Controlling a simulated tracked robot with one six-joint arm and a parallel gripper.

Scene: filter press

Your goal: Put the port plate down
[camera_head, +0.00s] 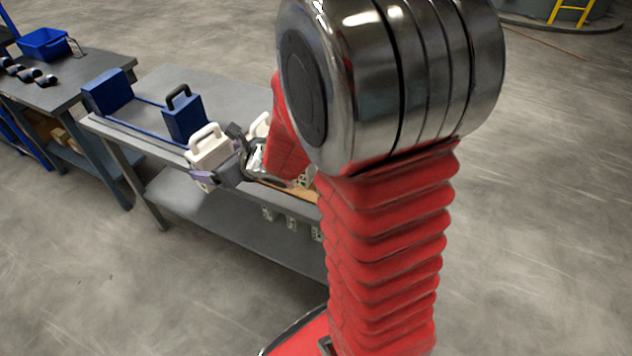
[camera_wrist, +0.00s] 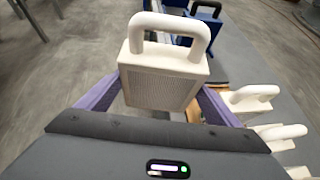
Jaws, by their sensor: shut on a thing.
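The port plate is a white block with a loop handle on top and a fine grid on its face (camera_wrist: 163,82). My gripper (camera_wrist: 158,104) has its purple fingers on either side of the plate and is shut on it. The plate is upright, handle up. In the head view the plate (camera_head: 207,150) is at the front edge of the grey bench, just right of the blue press block with a black handle (camera_head: 184,120). My gripper (camera_head: 212,180) is partly hidden there. I cannot tell whether the plate touches anything below.
Another blue block (camera_head: 106,92) stands at the bench's left end, joined by blue rails (camera_head: 150,104). Several more white plates (camera_wrist: 250,100) stand at the right in the wrist view. A side table with a blue bin (camera_head: 43,44) is at far left. The bench's back is clear.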

